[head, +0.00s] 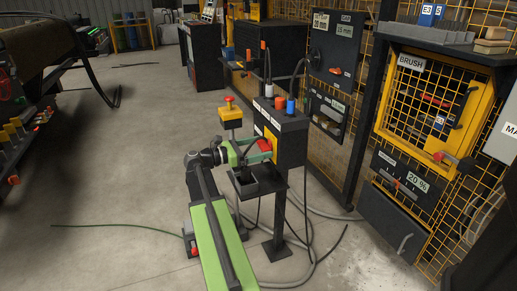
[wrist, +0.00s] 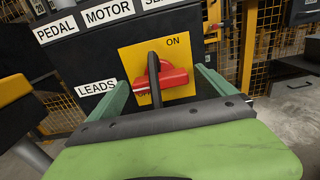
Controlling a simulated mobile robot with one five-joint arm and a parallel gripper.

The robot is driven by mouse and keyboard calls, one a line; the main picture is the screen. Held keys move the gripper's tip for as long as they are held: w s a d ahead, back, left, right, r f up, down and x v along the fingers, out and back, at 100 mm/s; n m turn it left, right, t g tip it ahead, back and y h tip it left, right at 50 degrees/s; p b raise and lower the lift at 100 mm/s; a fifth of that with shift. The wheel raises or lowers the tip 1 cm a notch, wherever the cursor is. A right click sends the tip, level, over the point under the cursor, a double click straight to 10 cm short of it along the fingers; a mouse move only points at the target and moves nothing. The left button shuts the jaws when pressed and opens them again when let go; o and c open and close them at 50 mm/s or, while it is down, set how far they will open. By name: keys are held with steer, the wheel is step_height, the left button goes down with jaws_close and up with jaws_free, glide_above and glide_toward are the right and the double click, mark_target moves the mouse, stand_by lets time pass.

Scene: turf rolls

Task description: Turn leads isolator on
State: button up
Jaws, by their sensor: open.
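The leads isolator is a red handle (wrist: 172,78) on a yellow plate (wrist: 130,57), beside a LEADS label (wrist: 97,87). ON is printed at the plate's upper right; lettering at the lower left is mostly hidden behind the handle. The red handle lies roughly crosswise, and a dark upright bar (wrist: 153,62) crosses it. In the head view the red handle (head: 265,145) shows on the black post-mounted box (head: 291,138). My gripper (wrist: 163,84) is open, its green fingers on either side of the handle. I cannot tell whether they touch it. My gripper (head: 256,152) also shows in the head view.
Labels PEDAL and MOTOR (wrist: 108,13) line the box top. A yellow box with a red button (head: 230,112) stands just left. A small black tray (head: 258,182) sits below the box. Cables (head: 310,225) trail on the floor. A mesh fence with panels (head: 430,110) is at right.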

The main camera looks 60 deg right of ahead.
steer(key=c, duration=1.4)
steer(key=shift+m, duration=0.3)
steer(key=m, duration=0.3)
steer(key=shift+m, duration=0.3)
steer(key=m, duration=0.4)
steer(key=shift+m, duration=0.3)
steer(key=m, duration=0.9)
